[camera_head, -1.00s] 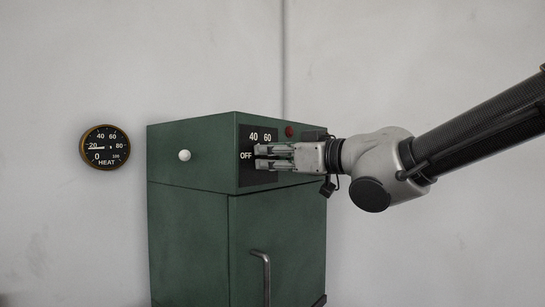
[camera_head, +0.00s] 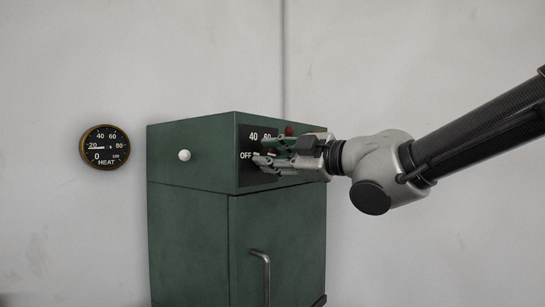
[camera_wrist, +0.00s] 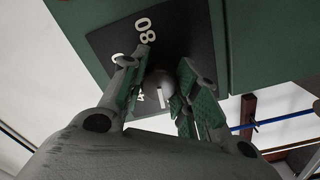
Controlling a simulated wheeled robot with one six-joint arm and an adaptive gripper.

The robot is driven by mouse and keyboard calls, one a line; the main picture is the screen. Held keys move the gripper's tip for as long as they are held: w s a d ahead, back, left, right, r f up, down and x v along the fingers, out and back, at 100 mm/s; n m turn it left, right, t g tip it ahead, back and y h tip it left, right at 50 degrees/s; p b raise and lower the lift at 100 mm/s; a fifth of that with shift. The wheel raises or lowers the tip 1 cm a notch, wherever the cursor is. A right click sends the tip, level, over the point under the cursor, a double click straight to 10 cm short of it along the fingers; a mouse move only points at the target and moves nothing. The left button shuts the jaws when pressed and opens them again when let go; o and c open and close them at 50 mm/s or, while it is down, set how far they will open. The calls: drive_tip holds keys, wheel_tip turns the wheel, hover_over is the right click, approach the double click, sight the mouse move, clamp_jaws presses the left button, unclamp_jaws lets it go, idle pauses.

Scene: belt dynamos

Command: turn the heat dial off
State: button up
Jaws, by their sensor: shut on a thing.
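The heat dial (camera_wrist: 159,82) is a dark round knob with a white pointer mark, on a black plate (camera_wrist: 125,45) with white numbers. In the wrist view my gripper (camera_wrist: 166,68) has one finger on each side of the dial and is shut on it. In the head view my gripper (camera_head: 263,151) is at the plate on the green cabinet's front (camera_head: 240,170), turned at a slant. Its fingers hide the dial and part of the scale there. OFF, 40 and 60 stay readable. I cannot tell which number the pointer meets.
A round brass-rimmed HEAT gauge (camera_head: 105,146) hangs on the wall at left, its needle near 20. The cabinet (camera_head: 190,230) has a white knob (camera_head: 184,155), a metal handle (camera_head: 262,275) and a red lamp (camera_head: 289,129) behind my gripper.

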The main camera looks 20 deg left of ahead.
drive_tip(key=shift+n, duration=0.8)
drive_tip(key=o, duration=1)
drive_tip(key=shift+o, duration=0.2)
drive_tip(key=shift+d, duration=0.1)
drive_tip(key=v, duration=1.2)
